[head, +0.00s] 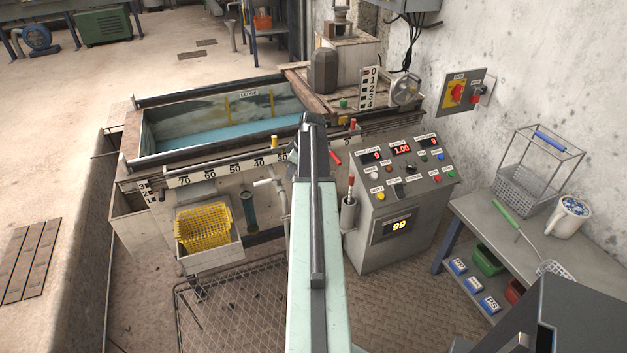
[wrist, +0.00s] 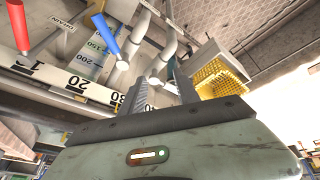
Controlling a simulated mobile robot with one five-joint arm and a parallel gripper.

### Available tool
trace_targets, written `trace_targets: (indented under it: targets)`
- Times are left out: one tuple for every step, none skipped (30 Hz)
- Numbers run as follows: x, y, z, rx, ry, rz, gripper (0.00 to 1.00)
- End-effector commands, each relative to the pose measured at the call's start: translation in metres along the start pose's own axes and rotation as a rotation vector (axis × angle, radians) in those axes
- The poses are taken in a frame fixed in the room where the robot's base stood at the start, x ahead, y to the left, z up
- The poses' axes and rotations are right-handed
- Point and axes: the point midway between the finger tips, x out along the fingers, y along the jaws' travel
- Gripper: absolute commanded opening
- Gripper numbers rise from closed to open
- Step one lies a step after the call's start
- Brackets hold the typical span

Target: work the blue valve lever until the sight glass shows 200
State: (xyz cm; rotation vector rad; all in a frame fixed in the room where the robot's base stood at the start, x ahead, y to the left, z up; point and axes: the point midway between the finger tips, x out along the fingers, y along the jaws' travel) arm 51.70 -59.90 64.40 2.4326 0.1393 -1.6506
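The blue valve lever (wrist: 104,34) shows in the wrist view, slanting down to a white pipe fitting. It lies left of and beyond my gripper (wrist: 163,88), apart from it. My gripper's two dark fingers are spread, with nothing held between them. The sight glass (wrist: 90,58) is a pale bluish strip beside the lever, with marks 150 and 200; I cannot make out its level. In the head view my arm hides the blue lever and most of my gripper.
A red lever (wrist: 18,24) is left of the blue one; it also shows in the head view (head: 335,158). White pipes (wrist: 172,38) run close to my fingers. A control console (head: 400,190) stands right.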

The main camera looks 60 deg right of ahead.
Motion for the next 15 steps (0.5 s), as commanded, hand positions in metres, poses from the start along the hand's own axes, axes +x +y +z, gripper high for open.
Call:
trace_targets:
  targets:
    - [-0.004, 0.03, 0.03, -0.003, 0.01, 0.025, 0.38]
    - [-0.007, 0.042, 0.043, -0.012, 0.015, 0.037, 0.38]
    - [-0.012, 0.053, 0.058, -0.022, 0.02, 0.051, 0.38]
    - [-0.015, 0.06, 0.067, -0.027, 0.023, 0.06, 0.38]
    - [-0.017, 0.065, 0.073, -0.033, 0.025, 0.066, 0.38]
    - [-0.019, 0.07, 0.079, -0.038, 0.027, 0.072, 0.38]
    - [-0.02, 0.071, 0.081, -0.041, 0.027, 0.075, 0.38]
    - [-0.021, 0.072, 0.082, -0.042, 0.028, 0.076, 0.38]
    - [-0.021, 0.072, 0.083, -0.043, 0.028, 0.077, 0.38]
    - [-0.02, 0.072, 0.083, -0.044, 0.028, 0.076, 0.38]
    - [-0.019, 0.071, 0.082, -0.044, 0.028, 0.076, 0.38]
    - [-0.017, 0.071, 0.082, -0.044, 0.028, 0.076, 0.38]
    - [-0.015, 0.071, 0.083, -0.044, 0.028, 0.076, 0.38]
    - [-0.012, 0.071, 0.083, -0.044, 0.028, 0.076, 0.38]
    - [-0.008, 0.071, 0.083, -0.044, 0.027, 0.075, 0.38]
